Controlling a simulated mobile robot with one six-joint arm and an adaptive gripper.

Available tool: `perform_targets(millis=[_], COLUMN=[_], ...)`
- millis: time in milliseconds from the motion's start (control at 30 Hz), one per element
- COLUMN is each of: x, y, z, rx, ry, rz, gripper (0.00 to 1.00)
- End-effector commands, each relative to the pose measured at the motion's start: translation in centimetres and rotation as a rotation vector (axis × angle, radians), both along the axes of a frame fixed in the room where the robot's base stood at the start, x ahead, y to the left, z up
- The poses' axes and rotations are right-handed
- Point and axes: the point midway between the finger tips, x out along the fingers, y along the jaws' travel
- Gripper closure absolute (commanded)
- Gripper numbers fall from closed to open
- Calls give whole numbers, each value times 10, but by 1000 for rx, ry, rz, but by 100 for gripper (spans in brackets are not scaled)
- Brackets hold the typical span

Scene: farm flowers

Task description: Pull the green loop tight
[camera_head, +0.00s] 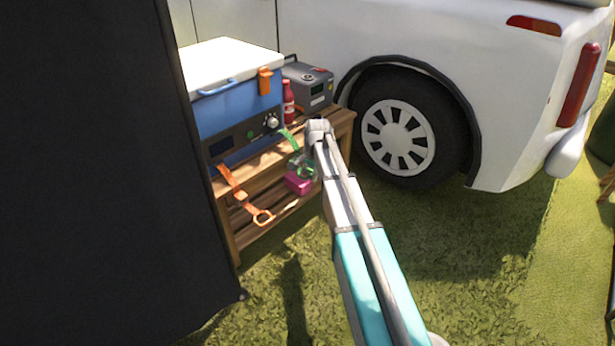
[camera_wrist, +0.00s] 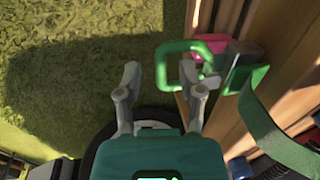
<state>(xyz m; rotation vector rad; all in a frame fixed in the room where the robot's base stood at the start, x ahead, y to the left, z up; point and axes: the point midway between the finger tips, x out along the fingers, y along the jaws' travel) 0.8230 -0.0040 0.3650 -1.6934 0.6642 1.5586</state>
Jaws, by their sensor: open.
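The green loop (camera_wrist: 161,68) is a rounded ring just beyond my gripper (camera_wrist: 164,82) in the wrist view. My gripper is open, with one finger left of the loop and the other near its lower right corner. The loop's left side lies between the fingers in the picture; I cannot tell whether they touch it. The loop joins a dark grey and green buckle (camera_wrist: 240,62), with a wide green strap (camera_wrist: 268,128) behind. In the head view the green strap (camera_head: 289,138) hangs at the wooden bench, and the loop (camera_head: 308,171) is partly hidden by my arm.
An orange strap with a ring (camera_head: 262,217) hangs from the bench (camera_head: 247,232) on the left. A blue cooler (camera_head: 235,108), a red bottle (camera_head: 288,102) and a grey box (camera_head: 311,90) stand on top. A pink block (camera_head: 298,184) is near the loop. Grass lies in front.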

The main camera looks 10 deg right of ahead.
Motion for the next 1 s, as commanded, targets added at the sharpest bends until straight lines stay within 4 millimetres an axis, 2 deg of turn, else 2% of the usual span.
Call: perform_targets(millis=[300, 567, 867, 1000], x=[0, 0, 0, -10], y=[0, 0, 0, -6], z=[0, 0, 0, 0], rx=[0, 0, 0, 0], ry=[0, 0, 0, 1], rz=[0, 0, 0, -1], gripper=[50, 99, 100, 100])
